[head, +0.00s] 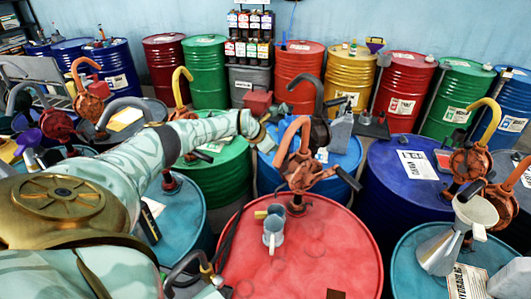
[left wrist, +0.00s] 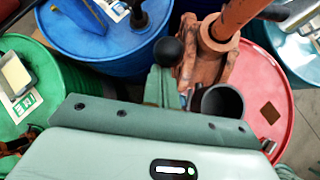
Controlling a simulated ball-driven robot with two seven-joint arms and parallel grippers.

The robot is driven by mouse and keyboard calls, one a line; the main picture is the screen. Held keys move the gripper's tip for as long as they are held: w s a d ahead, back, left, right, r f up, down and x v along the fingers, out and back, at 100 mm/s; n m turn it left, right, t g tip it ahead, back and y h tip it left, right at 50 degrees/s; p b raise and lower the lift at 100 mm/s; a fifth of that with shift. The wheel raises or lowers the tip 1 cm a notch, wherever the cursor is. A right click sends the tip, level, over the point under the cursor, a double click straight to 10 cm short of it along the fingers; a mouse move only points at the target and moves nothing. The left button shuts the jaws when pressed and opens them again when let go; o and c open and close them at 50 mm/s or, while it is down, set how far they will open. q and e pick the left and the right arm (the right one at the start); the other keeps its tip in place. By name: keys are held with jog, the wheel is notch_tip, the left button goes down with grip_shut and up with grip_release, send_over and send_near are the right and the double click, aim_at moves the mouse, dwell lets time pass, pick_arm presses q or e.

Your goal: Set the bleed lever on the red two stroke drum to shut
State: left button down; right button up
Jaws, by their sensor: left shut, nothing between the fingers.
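The red drum (head: 320,255) stands at the front centre of the head view. It also shows in the left wrist view (left wrist: 258,65). An orange-red hand pump (head: 301,165) is fixed on its top, also visible in the left wrist view (left wrist: 208,58). A black ball knob (left wrist: 168,50) shows beside the pump there; I cannot tell whether it belongs to the bleed lever. My left gripper (head: 266,137) is shut and empty behind the pump. Its fingers (left wrist: 160,85) point towards the knob; contact is unclear. The lever's setting cannot be read. My right gripper is not in view.
A funnel (head: 440,252) stands at right. The red lid's front is mostly clear.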

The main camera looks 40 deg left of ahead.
pick_arm(q)
jog(key=shift+w+d+r, duration=0.15)
jog(key=shift+w+r, duration=0.45)
jog(key=shift+w, duration=0.05)
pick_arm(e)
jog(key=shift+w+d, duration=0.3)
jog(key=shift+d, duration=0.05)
pick_arm(q)
jog(key=shift+w+r, duration=0.1)
jog(key=shift+r, duration=0.1)
jog(key=s+a+f+b, duration=0.1)
jog(key=s+f, duration=0.2)
jog(key=s+a+r, duration=0.1)
jog(key=s+r, duration=0.2)
jog(key=r, duration=0.6)
jog(key=shift+s+r+p, duration=0.15)
jog(key=shift+s+p, duration=0.05)
jog(key=shift+p, duration=0.1)
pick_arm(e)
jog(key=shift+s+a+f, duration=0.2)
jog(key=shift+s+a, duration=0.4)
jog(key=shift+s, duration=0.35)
